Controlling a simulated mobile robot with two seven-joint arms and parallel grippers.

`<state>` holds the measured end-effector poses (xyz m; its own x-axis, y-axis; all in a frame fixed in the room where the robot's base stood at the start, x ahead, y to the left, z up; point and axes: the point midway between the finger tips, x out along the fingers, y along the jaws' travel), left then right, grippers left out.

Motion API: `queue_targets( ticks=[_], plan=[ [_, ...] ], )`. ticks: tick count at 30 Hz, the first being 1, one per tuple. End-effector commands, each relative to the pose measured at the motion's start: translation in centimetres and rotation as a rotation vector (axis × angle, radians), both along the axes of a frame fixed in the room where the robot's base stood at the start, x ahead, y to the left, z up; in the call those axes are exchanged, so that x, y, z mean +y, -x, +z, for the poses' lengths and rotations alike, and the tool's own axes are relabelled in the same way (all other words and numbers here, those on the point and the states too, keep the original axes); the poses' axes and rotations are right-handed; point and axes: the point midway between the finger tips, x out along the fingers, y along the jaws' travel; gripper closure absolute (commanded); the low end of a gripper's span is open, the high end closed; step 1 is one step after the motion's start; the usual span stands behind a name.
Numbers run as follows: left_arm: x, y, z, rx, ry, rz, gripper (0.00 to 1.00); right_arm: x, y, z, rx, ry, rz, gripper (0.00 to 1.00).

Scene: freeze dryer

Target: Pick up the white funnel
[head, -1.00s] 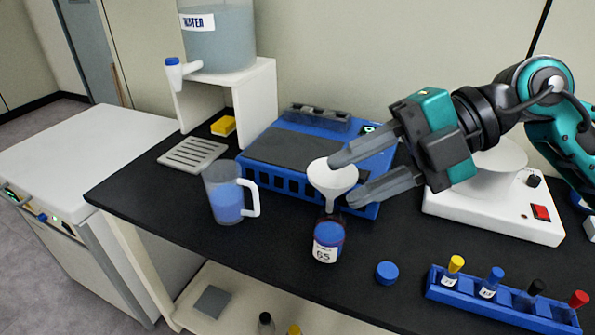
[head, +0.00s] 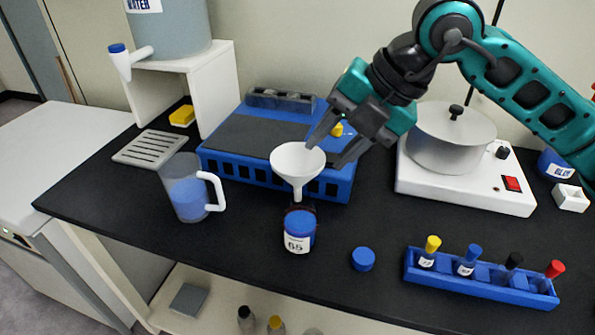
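The white funnel (head: 298,160) stands upright in the middle of the counter, in front of the blue rack unit. My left gripper is not in view.
A blue unit (head: 220,168) lies behind the funnel. A jug of blue liquid (head: 187,190) stands left. A hot plate with a pot (head: 453,140) is at right. A loose blue cap (head: 363,259) and a vial rack (head: 483,285) are in front, near the counter's edge.

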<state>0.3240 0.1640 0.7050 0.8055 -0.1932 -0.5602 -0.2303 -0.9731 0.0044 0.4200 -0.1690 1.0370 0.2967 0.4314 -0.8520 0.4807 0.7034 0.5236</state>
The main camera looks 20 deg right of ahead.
Motion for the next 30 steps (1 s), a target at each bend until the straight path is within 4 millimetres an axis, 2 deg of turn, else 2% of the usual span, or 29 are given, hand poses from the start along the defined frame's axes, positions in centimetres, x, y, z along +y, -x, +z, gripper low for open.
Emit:
queue_targets(
  ticks=[9,19,30],
  plan=[
    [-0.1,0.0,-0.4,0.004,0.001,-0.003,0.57,1.6,-1.0,-4.0,0.004,-0.001,0.003,0.60],
    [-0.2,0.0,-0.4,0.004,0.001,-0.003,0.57,1.9,-1.3,-4.6,0.002,0.000,0.002,0.60],
    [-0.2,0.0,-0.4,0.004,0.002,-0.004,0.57,1.9,-1.3,-4.6,0.002,0.000,0.002,0.94]
  ],
)
